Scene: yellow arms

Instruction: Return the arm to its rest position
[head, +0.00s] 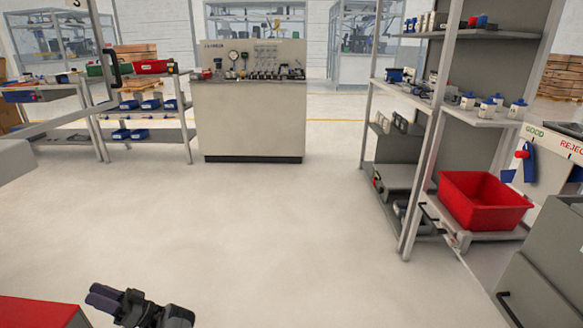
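My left gripper (104,298) shows at the bottom left of the head view, dark grey and black. Its two fingers point left and lie close together, with nothing seen between them. It is apart from the shelves and the bench, over the pale floor. Most of the arm behind it is out of the picture. My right gripper is not in view.
A red surface (38,313) lies left of the gripper at the bottom corner. A metal shelf rack (436,130) with a red bin (484,203) stands at right. A test bench (250,120) stands at the back. The middle floor is clear.

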